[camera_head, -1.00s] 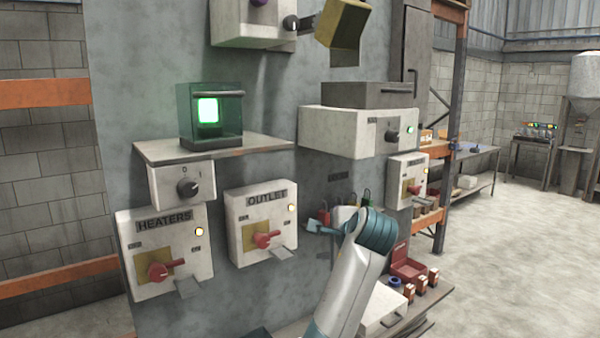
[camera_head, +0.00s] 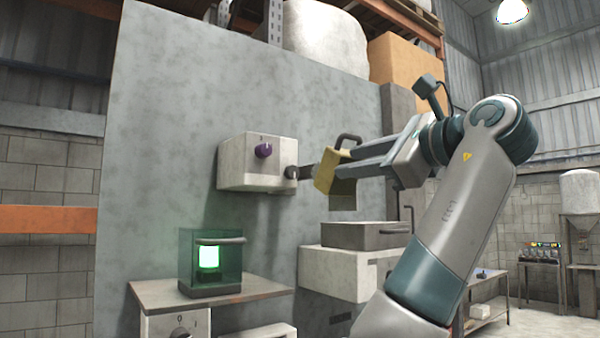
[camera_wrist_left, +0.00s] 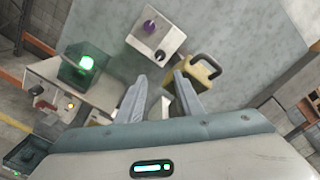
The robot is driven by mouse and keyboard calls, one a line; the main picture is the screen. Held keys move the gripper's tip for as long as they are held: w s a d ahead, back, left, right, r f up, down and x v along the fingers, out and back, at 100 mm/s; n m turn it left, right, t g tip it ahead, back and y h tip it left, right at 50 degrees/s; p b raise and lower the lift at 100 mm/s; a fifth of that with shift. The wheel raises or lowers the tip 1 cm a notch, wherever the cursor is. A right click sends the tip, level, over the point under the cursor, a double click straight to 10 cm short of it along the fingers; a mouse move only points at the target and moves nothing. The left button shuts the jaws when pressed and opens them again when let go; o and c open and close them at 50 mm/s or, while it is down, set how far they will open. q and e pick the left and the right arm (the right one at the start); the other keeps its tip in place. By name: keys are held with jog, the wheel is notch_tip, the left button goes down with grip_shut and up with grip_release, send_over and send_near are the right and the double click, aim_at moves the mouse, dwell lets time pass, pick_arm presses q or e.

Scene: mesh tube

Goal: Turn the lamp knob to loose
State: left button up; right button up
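A pale box (camera_head: 235,165) on the grey panel carries a purple knob (camera_head: 263,150) on its front, also seen in the left wrist view (camera_wrist_left: 149,26). A dark round knob or joint (camera_head: 291,172) sits at its right end, with a short dark arm reaching to a yellow lamp-like block (camera_head: 343,188) with a handle. I cannot read any marks by the knobs. My left gripper (camera_head: 350,164) overlaps the yellow block in the head view. In the left wrist view its fingers (camera_wrist_left: 162,80) are spread and empty, with the yellow block (camera_wrist_left: 196,76) beyond the right finger. My right gripper is out of view.
A glowing green lamp in a glass case (camera_head: 210,262) stands on a shelf (camera_head: 150,292), lower left. A dark tray-like box (camera_head: 365,236) on a white housing (camera_head: 335,272) lies below my gripper. The upper panel left of the knob box is bare.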

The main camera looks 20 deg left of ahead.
pick_arm(q)
jog(key=shift+r, duration=0.1)
jog(key=shift+a, duration=0.1)
dwell(0.3)
jog(key=p, duration=0.8)
send_near(294, 172)
jog(key=x, duration=0.6)
jog(key=shift+w+a+r, duration=0.15)
jog(key=shift+a+r, duration=0.05)
jog(key=shift+w+a+f+p, duration=0.15)
jog(key=shift+w+a+p, duration=0.15)
jog(key=shift+w+a, duration=0.2)
jog(key=shift+s, duration=0.1)
jog(key=c, duration=0.8)
